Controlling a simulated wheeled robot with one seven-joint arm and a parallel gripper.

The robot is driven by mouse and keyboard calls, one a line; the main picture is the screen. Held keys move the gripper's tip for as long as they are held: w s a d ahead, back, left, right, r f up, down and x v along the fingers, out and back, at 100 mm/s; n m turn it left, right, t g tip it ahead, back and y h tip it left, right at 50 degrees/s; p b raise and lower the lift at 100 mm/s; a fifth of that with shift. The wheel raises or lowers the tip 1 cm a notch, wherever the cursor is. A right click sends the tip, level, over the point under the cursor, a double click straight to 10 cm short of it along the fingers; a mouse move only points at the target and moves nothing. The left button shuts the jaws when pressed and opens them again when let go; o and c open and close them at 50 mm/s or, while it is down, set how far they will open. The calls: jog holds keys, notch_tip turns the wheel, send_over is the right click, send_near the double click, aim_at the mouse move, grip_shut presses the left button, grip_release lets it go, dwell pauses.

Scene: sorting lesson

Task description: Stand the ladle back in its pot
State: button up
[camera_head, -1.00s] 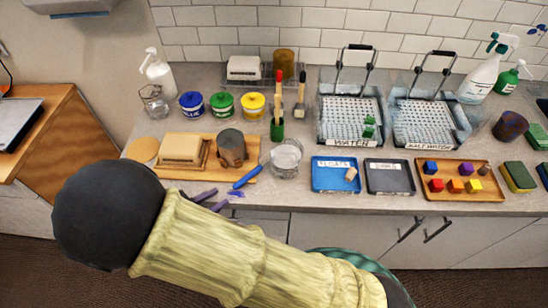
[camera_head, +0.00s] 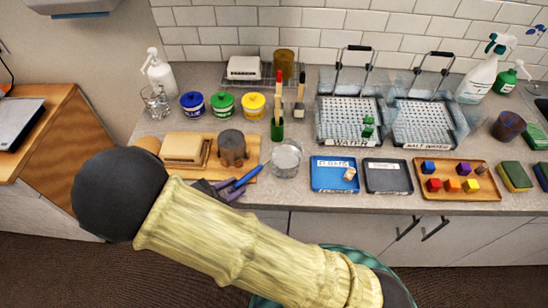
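A blue-handled tool (camera_head: 247,176) lies slanted at the counter's front edge, beside the wooden board. It is the only loose long-handled tool I see; its lower left end is at my gripper and partly hidden, so I cannot tell if it is a ladle. My gripper (camera_head: 227,190), with dark purple fingers, is at that end. The blue tool shows between or just above the fingers; I cannot tell if they grip it.
A clear glass jar (camera_head: 286,158) stands right of the blue tool. Paint tubs stand behind. Blue (camera_head: 320,184) and dark (camera_head: 371,188) trays lie to the right. My arm hides the front edge at left.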

dwell(0.4)
grip_shut()
notch_tip(320, 180, up, 18)
dwell(0.6)
dwell(0.4)
